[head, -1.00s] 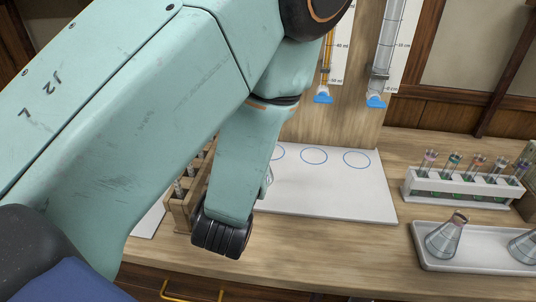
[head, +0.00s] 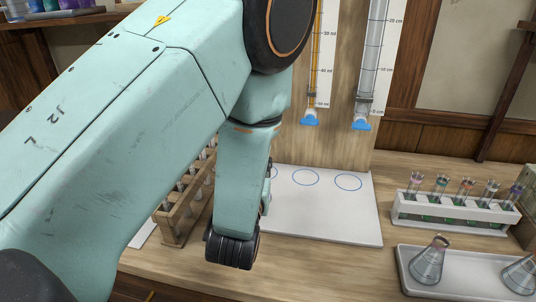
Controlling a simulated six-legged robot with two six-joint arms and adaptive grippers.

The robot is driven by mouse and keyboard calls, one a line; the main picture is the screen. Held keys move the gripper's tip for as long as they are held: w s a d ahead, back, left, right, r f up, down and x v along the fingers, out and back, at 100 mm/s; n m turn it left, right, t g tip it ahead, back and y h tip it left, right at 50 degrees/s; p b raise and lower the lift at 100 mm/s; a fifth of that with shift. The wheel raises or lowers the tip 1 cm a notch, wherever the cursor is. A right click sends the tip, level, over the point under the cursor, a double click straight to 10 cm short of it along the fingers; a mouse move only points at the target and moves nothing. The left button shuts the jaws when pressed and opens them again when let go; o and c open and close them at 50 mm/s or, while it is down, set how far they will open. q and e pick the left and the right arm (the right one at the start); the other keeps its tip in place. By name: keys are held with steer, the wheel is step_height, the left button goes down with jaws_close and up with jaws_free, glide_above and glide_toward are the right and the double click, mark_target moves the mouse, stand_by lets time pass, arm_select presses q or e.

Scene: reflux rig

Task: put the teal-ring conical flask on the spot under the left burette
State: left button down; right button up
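My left arm (head: 120,150) fills the left and middle of the head view. Its gripper is hidden behind the forearm, apart from perhaps a small grey sliver at the forearm's right edge. My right gripper is out of view. A white board (head: 325,222) carries blue ring spots; the middle ring (head: 305,177) and right ring (head: 348,182) show, and another is mostly covered by my arm. Above hang an orange-filled burette (head: 316,60) and a clear burette (head: 376,55), both with blue taps. I cannot make out a teal ring on any flask.
A pale tray (head: 450,287) at the lower right holds a conical flask with a brownish neck (head: 429,262) and another flask (head: 521,275), cut off by the edge. A white tube rack (head: 455,214) stands behind. A wooden rack (head: 176,230) is beside my forearm.

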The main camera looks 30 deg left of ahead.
arm_select(q)
steer(key=w+a+f, duration=0.2)
steer(key=w+a, duration=0.1)
steer(key=w, duration=0.4)
steer(key=w+a+f+b, duration=0.1)
steer(key=w+a+f, duration=0.1)
steer(key=w, duration=0.6)
steer(key=shift+a, duration=0.45)
steer(key=c, duration=1.2)
jaws_free()
steer(key=shift+a+f, duration=0.1)
steer(key=shift+a, duration=0.05)
